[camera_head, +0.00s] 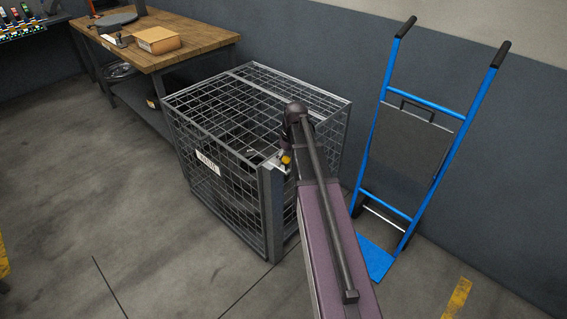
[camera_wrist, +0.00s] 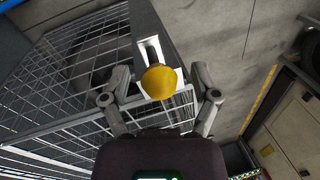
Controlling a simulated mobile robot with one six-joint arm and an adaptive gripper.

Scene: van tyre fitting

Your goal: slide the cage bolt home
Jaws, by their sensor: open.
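The wire cage (camera_head: 228,130) stands on the floor in the middle of the head view, with a white label (camera_head: 208,163) on its side. The cage bolt shows as a yellow knob (camera_wrist: 159,82) in front of a pale slotted plate (camera_wrist: 150,52) on the cage's grey corner post. The knob also shows in the head view (camera_head: 286,159), beside the end of my arm. My gripper (camera_wrist: 160,98) is open, with one finger on each side of the knob and a gap to both. My arm hides part of the cage's right side in the head view.
A blue hand truck (camera_head: 411,215) leans at the wall right of the cage. A wooden workbench (camera_head: 165,55) with a cardboard box (camera_head: 157,40) stands behind left. A tyre (camera_wrist: 92,62) lies inside the cage. The floor left of the cage is clear.

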